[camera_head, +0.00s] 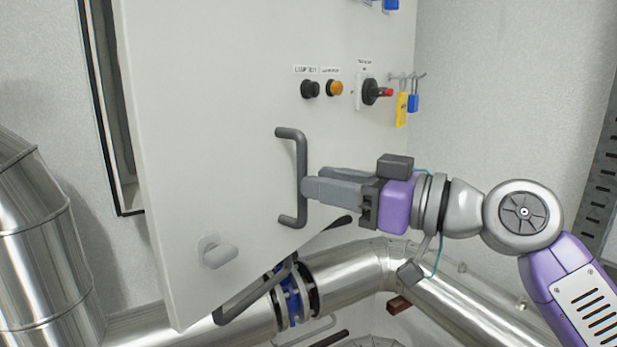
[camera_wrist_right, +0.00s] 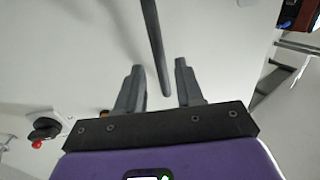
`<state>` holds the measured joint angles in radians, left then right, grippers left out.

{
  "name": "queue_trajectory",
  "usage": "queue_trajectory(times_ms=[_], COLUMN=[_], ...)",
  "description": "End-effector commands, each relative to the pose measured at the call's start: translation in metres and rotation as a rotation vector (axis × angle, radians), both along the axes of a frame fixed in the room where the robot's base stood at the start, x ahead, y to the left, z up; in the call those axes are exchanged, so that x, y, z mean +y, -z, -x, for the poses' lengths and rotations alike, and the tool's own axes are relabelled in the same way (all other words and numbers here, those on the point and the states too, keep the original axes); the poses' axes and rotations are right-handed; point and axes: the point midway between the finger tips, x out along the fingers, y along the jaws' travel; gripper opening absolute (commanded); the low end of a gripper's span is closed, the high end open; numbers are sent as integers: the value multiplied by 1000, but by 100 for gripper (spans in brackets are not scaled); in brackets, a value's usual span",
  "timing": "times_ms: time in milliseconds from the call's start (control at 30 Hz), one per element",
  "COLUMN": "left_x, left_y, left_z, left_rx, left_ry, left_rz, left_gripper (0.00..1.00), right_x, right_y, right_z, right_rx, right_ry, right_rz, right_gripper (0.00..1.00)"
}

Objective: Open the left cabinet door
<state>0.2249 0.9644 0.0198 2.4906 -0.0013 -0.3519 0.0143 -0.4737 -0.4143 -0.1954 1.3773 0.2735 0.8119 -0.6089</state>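The white cabinet door (camera_head: 220,110) fills the middle of the head view. Its left edge stands out from a dark-edged cabinet frame (camera_head: 104,110), so it looks ajar. A grey bar handle (camera_head: 291,135) is upright on the door. My right gripper (camera_head: 306,189) comes in from the right, with its fingertips at the middle of the handle. In the right wrist view the fingers (camera_wrist_right: 158,75) are apart, with the handle bar (camera_wrist_right: 153,40) passing between them and a visible gap on each side. The left gripper is not in view.
Buttons, a rotary switch (camera_head: 370,91) and hanging padlocks (camera_head: 413,103) are to the upper right. Shiny pipes (camera_head: 350,268) and a blue valve (camera_head: 292,300) lie below the door. A large metal duct (camera_head: 35,240) stands left.

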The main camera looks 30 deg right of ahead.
Motion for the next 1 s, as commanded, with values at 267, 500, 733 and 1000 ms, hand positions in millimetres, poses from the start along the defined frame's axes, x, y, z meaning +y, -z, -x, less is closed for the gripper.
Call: queue_trajectory(times_ms=[267,500,733,1000], left_x=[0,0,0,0], left_y=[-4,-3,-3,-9], left_z=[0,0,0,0], left_rx=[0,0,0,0], left_ry=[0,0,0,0], left_rz=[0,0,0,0], left_gripper=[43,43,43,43], right_x=[-17,-18,-18,-46], right_y=[0,0,0,15], right_z=[29,30,30,12], right_rx=[0,1,1,71], right_ry=[1,1,1,94], right_rz=[0,1,1,-44], right_gripper=[37,37,37,37])
